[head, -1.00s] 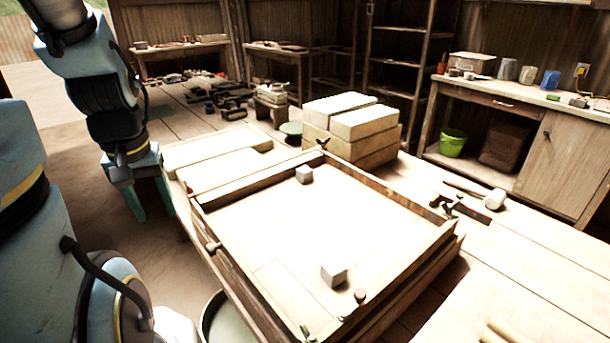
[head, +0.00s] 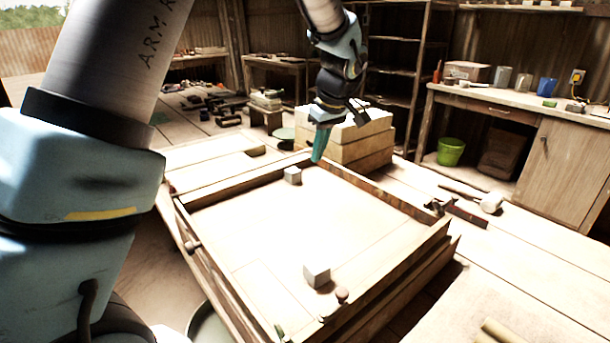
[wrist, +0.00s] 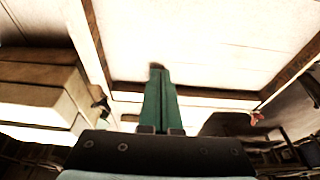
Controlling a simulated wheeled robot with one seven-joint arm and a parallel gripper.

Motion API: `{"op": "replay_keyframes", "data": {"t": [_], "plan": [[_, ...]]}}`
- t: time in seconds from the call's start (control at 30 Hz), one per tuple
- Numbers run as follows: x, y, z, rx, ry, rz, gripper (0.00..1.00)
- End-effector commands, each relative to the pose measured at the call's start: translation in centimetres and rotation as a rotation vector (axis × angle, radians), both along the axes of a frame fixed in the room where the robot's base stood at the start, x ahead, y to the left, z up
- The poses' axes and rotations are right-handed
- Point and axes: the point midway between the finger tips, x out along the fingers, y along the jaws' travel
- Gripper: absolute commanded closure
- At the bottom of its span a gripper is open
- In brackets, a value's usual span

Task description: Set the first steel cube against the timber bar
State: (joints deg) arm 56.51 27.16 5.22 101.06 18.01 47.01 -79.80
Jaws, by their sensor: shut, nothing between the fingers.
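Two small grey steel cubes lie on the pale floor inside a shallow wooden frame (head: 385,290). The far cube (head: 292,176) is near the frame's far corner; the near cube (head: 317,275) is towards the front, beside a round knob. Which is the first cube is not clear. I cannot single out the timber bar from the frame's wooden sides. My gripper (head: 318,158) points down near the far corner, a little right of the far cube. Its teal fingers are shut and empty; they also show in the wrist view (wrist: 157,75), where no cube is clearly seen.
Stacked pale blocks (head: 350,135) stand just behind the frame's far corner, close to my gripper. A mallet (head: 490,202) lies on the table to the right. A green bucket (head: 451,151) sits under the back bench. The frame's middle is clear.

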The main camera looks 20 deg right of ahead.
Motion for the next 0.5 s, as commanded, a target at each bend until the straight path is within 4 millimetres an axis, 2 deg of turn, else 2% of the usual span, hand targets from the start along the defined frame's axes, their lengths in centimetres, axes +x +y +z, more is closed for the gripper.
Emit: {"op": "replay_keyframes", "data": {"t": [0.17, 0.5], "plan": [[0.4, 0.1, -1.5, 0.003, 0.000, 0.003, 1.00], [2.3, 0.7, -8.0, 0.004, 0.002, 0.003, 1.00]]}}
